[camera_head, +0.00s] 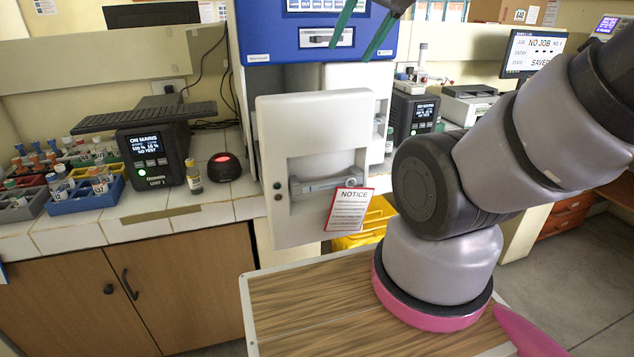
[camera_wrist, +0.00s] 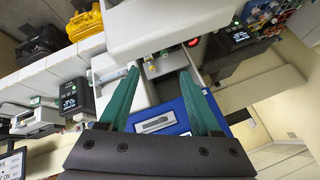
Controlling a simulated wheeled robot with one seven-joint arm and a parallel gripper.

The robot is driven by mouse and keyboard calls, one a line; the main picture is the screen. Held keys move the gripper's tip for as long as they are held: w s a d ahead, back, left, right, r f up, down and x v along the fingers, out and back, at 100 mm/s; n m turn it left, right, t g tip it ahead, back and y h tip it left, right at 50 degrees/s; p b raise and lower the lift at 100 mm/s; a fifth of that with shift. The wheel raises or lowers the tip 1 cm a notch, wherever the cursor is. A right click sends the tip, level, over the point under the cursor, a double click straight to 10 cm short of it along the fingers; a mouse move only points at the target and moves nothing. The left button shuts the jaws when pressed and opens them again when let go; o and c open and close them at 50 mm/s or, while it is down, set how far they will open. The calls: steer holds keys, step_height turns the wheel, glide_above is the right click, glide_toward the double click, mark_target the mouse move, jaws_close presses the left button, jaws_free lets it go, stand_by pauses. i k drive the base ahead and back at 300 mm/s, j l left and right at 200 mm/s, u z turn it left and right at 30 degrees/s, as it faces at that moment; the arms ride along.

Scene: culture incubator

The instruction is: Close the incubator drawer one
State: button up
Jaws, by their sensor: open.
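No contact is visible.
A counter on the left holds a dark monitor unit (camera_head: 155,155), a small vial (camera_head: 194,177), a red-lit round device (camera_head: 224,167) and tube racks (camera_head: 85,190). A yellow bin (camera_head: 372,222) sits low behind the drawer. Instruments and a screen (camera_head: 533,53) stand right.

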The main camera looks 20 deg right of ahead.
mark_target(307, 145)
steer(key=k+l, duration=0.85)
steer(key=l, duration=0.15)
steer(key=l+u, duration=0.05)
